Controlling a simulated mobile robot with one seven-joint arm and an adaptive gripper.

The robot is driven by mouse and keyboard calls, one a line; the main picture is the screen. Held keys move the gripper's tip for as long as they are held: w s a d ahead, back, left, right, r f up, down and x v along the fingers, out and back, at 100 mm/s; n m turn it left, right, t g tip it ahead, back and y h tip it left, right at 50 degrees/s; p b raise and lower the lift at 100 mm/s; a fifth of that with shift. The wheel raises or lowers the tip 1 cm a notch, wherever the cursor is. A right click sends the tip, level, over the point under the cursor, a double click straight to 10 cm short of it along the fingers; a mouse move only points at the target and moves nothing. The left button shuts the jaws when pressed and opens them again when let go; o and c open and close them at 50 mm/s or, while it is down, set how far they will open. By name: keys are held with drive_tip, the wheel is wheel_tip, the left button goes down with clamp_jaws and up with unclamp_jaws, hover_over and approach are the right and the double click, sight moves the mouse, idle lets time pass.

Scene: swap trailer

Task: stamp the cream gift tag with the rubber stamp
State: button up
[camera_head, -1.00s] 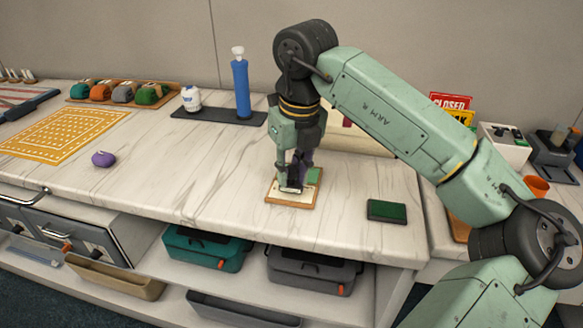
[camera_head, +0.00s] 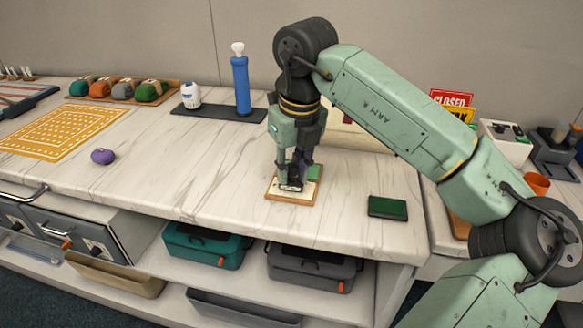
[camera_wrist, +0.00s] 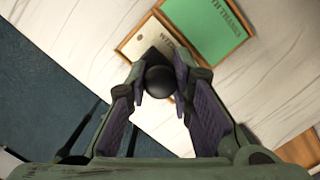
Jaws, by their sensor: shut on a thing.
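My gripper (camera_head: 296,170) points down at the wooden holder (camera_head: 271,197) near the front of the counter. It is shut on the black rubber stamp (camera_head: 290,184), whose round black knob (camera_wrist: 159,81) sits between the fingertips in the wrist view. The cream gift tag (camera_wrist: 143,38) lies in one part of the holder, with a hole and some lettering showing. The stamp covers part of the tag; I cannot tell whether its face touches it. A green tag (camera_wrist: 215,27) with lettering lies in the adjoining part.
A dark green pad (camera_head: 388,207) lies to the right near the counter edge. A purple round object (camera_head: 103,156) and a yellow grid mat (camera_head: 62,131) are to the left. A blue pump (camera_head: 241,85) stands behind.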

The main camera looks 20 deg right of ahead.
drive_tip(key=shift+f+b, duration=0.4)
drive_tip(key=shift+b, duration=0.1)
idle(1.5)
drive_tip(key=shift+r+p, duration=2.25)
drive_tip(key=shift+r, duration=1.35)
